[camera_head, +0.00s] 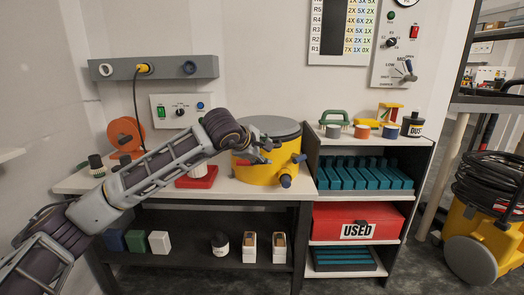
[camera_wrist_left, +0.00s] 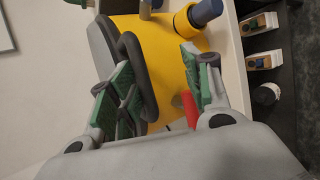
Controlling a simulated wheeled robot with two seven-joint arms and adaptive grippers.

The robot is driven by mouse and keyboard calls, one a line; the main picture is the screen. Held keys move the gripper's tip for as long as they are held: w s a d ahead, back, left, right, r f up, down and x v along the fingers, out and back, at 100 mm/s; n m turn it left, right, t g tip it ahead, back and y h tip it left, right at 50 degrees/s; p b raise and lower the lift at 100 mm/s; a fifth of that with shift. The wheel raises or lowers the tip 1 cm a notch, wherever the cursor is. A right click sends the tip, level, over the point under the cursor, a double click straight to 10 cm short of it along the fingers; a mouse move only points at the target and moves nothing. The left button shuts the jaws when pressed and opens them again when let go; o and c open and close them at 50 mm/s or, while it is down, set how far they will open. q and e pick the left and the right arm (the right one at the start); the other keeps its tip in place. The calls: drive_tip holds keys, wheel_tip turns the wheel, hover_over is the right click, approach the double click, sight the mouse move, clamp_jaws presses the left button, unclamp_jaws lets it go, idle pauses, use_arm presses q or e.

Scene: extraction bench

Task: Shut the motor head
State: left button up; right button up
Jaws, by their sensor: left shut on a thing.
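The motor head (camera_head: 272,127) is the grey round lid on top of the yellow drum (camera_head: 262,174), on the bench. In the head view it lies about level on the drum; any gap at its near left rim is hidden by my arm. My left gripper (camera_head: 254,153) is at the front left of the lid. In the left wrist view, the fingers of my left gripper (camera_wrist_left: 160,88) stand apart at the dark loop (camera_wrist_left: 134,50) beside the grey lid (camera_wrist_left: 98,45). The exact contact is unclear. A red part (camera_wrist_left: 190,109) shows between the fingers. My right gripper is not in view.
A blue-ended hose port (camera_head: 286,181) juts from the drum's front. A red-based object (camera_head: 197,178) and an orange reel (camera_head: 124,135) stand left on the bench. A shelf unit (camera_head: 312,170) with teal items and a red USED box (camera_head: 356,221) stands close on the right.

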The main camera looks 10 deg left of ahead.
use_arm(q)
drive_tip(key=shift+s+f, duration=0.1)
drive_tip(key=shift+f, duration=0.4)
drive_tip(key=r+v, duration=0.1)
drive_tip(key=v, duration=1.1)
